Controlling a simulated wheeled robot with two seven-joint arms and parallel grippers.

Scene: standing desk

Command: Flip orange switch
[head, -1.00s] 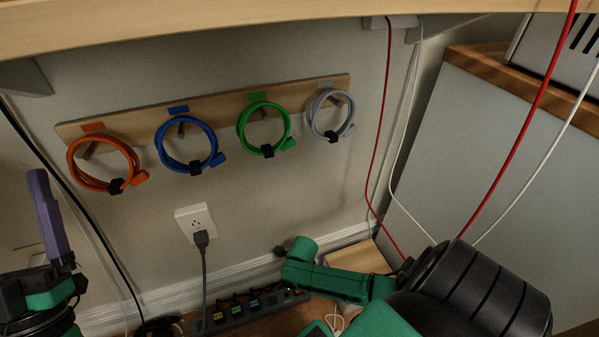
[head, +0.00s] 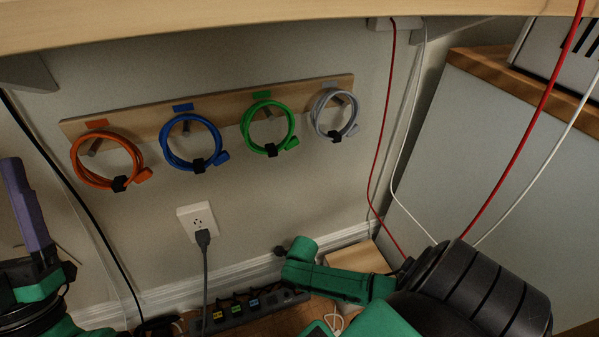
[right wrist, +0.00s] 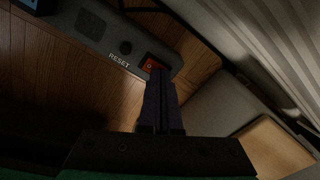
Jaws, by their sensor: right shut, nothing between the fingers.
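The orange-red switch (right wrist: 150,64) sits at the end of the dark power strip (right wrist: 103,42) in the right wrist view, beside the word RESET and a round black button. My right gripper (right wrist: 158,73) is shut and empty, its tips right at the switch and covering part of it. I cannot tell whether they touch it. In the head view the power strip (head: 232,312) lies on the floor by the wall; its switch end is hidden behind my right arm. My left gripper (head: 28,205) shows a purple finger at the left edge, away from the strip; its opening is unclear.
Orange (head: 88,178), blue (head: 168,150), green (head: 246,133) and grey (head: 317,118) cable loops hang on a wooden rail above. A wall outlet (head: 193,217) has a grey cord. Red and white cables hang at right. A wooden block (head: 352,258) stands near my right arm.

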